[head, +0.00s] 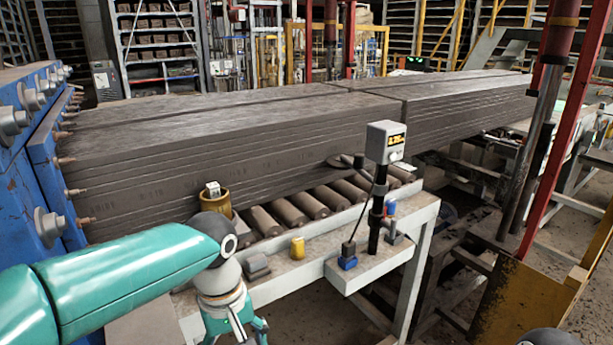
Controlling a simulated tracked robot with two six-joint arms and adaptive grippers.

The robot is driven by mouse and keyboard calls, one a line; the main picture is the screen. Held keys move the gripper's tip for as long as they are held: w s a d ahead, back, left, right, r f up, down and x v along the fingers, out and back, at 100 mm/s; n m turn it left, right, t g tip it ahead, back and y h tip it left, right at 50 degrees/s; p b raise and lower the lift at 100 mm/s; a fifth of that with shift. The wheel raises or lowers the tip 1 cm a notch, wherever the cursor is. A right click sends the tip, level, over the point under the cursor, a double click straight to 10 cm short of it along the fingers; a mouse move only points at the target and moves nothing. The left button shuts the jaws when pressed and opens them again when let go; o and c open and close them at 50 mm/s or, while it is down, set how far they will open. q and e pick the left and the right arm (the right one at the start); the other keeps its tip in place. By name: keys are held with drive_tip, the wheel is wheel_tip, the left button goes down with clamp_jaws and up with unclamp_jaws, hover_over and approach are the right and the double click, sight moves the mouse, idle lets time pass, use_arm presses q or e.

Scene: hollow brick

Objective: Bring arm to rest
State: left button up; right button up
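My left arm comes in from the left, and its gripper (236,331) points down at the bottom edge, in front of the roller table (312,258). Its teal fingers stand apart with nothing seen between them; their tips are cut off or hard to make out. My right gripper is not in view; only a dark rounded piece shows at the bottom right edge, and I cannot tell what it is.
Long grey-brown clay slabs (230,150) lie behind the rollers (290,212). A gauge (386,142) stands on a black post. A brass cup (215,201), grey block (257,267) and yellow piece (297,246) sit near my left wrist. Blue machinery (35,150) stands left.

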use_arm(q)
drive_tip(key=s+d+f+m+h, duration=0.1)
drive_tip(key=s+f+m+h, duration=0.2)
drive_tip(key=f, duration=2.1)
drive_tip(key=s+a+f, duration=0.2)
drive_tip(key=s+f, duration=1)
drive_tip(key=shift+s+f+m+t, duration=0.15)
drive_tip(key=shift+s+m+t, duration=0.15)
drive_tip(key=shift+m+t, duration=0.1)
